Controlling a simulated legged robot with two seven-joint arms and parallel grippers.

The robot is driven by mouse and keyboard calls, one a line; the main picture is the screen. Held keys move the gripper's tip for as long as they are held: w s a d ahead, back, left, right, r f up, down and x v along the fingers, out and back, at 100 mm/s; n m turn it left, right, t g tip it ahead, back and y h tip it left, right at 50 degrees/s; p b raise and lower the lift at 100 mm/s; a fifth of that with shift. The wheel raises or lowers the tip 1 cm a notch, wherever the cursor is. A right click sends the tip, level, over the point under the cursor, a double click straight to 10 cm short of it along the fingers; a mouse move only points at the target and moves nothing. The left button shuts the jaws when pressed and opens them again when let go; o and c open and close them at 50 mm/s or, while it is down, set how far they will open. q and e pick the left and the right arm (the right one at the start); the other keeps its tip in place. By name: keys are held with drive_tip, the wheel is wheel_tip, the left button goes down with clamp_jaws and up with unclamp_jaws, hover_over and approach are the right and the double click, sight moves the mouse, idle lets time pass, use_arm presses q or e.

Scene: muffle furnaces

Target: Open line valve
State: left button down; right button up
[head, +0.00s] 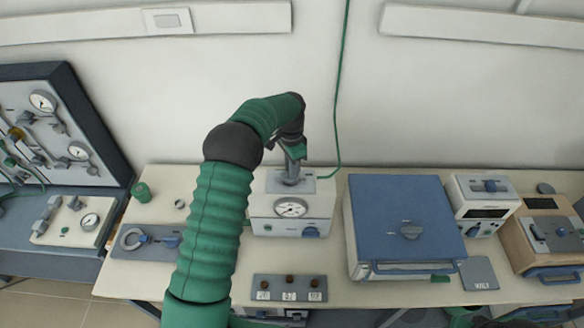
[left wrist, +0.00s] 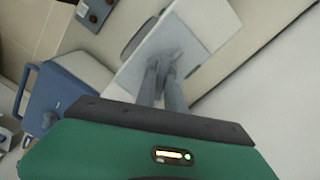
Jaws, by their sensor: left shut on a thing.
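A white box with a round dial gauge (head: 291,208) stands on the bench in the head view. A grey plate (head: 303,187) lies on top of it, with a small grey valve (head: 290,180) on the plate. My left gripper (head: 292,172) reaches down from above and is shut on the valve handle. In the left wrist view my left gripper's fingers (left wrist: 163,83) meet the grey valve piece above the pale plate (left wrist: 140,77). The fingers hide part of the handle, so its exact angle cannot be told. My right gripper is in neither view.
A blue-topped furnace (head: 400,210) stands right of the box, and smaller instruments stand farther right. A panel with gauges (head: 60,125) is at the left. A three-knob block (head: 289,287) lies in front. A green hose (head: 339,90) hangs behind the box.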

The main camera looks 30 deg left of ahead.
use_arm(q)
drive_tip(key=m, duration=0.5)
drive_tip(key=shift+w+a+r+m, duration=0.1)
drive_tip(key=shift+a+r+m, duration=0.1)
drive_tip(key=shift+m, duration=0.2)
idle(0.4)
drive_tip(key=c, duration=1.6)
unclamp_jaws()
drive_tip(key=shift+o, duration=0.8)
drive_tip(key=shift+f, duration=0.1)
